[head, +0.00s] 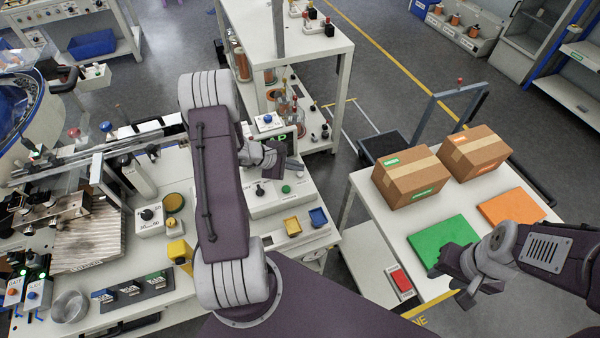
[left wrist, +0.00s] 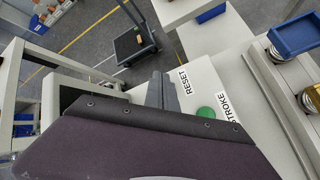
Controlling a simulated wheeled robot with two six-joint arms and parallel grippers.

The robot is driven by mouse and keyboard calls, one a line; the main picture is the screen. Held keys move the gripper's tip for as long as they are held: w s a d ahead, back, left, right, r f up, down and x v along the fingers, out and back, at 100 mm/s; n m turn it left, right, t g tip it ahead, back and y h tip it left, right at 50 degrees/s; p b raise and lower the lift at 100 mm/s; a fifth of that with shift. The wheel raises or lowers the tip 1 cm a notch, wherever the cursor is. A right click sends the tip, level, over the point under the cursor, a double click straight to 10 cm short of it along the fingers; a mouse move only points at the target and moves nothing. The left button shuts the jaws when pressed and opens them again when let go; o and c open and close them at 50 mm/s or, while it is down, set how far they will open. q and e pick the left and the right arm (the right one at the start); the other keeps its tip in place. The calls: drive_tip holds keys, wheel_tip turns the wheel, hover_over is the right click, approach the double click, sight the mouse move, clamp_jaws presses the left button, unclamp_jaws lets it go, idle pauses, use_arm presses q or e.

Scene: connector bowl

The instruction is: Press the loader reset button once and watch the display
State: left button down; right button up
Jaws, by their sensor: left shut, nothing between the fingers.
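A pale control box (head: 262,205) stands on the left bench, with a green button (head: 285,189) and a black knob (head: 260,190). A display (head: 281,137) with a green sign shows behind my left gripper, partly covered. My left gripper (head: 297,165) is shut and empty, over the box. In the left wrist view its fingers (left wrist: 160,78) lie beside the RESET label (left wrist: 185,82). A green button (left wrist: 207,113) sits between that label and the STROKE label (left wrist: 228,103). I cannot tell whether the fingers touch anything. My right gripper (head: 452,286) looks open and empty, near the green mat.
A blue button (head: 267,118) sits on a small box behind my left arm. The right table holds cartons (head: 410,178), a green mat (head: 440,238) and an orange mat (head: 512,208). Floor lies between the tables.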

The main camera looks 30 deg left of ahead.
sight(297, 176)
use_arm(q)
drive_tip(key=shift+r, duration=0.1)
wheel_tip(297, 176, up, 5)
drive_tip(key=p, duration=0.3)
idle(0.4)
idle(0.4)
